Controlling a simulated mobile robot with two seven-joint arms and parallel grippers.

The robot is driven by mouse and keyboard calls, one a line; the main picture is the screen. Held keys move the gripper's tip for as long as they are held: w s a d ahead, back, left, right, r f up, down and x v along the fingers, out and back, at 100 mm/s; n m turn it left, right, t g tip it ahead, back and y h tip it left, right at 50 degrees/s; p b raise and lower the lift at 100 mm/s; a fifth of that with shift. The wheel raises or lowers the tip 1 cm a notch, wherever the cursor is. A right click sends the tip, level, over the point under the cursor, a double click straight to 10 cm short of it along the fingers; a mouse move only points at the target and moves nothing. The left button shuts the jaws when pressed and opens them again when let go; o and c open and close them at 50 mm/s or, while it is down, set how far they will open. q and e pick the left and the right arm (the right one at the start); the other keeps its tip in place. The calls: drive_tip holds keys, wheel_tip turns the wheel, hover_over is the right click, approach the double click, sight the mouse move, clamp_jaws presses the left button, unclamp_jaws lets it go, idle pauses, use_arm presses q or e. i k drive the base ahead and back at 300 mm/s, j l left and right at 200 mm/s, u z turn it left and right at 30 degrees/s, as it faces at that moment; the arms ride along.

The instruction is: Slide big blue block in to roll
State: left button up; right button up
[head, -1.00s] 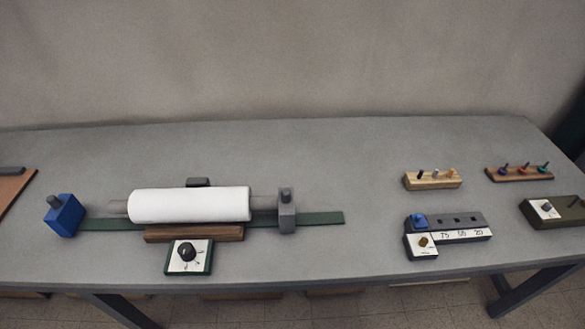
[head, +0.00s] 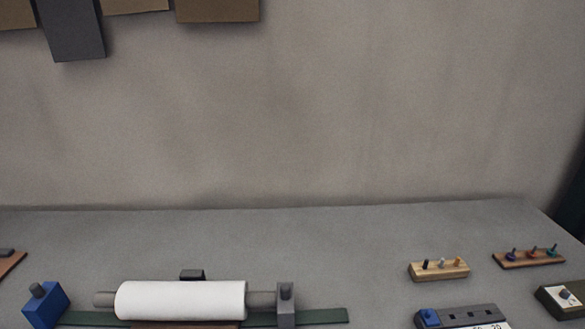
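The big blue block (head: 48,306) stands at the lower left of the table, at the left end of a green rail (head: 318,317), with a grey knob on its top. The white roll (head: 181,300) lies sideways to the right of it on a grey shaft. A gap shows between the block and the shaft's left end (head: 104,299). A grey block (head: 286,304) stands at the roll's right side, around or against the shaft; I cannot tell which. Neither of my grippers is in view.
A light wooden peg holder (head: 439,271), a brown peg board (head: 529,259) and a grey block with square holes (head: 474,316) stand at the right. A dark box (head: 565,299) is cut off at the right edge. The table's middle is clear. Panels (head: 217,10) hang on the wall above.

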sight(49, 301)
drive_tip(key=k+j+u, duration=0.15)
drive_tip(key=u, duration=1.4)
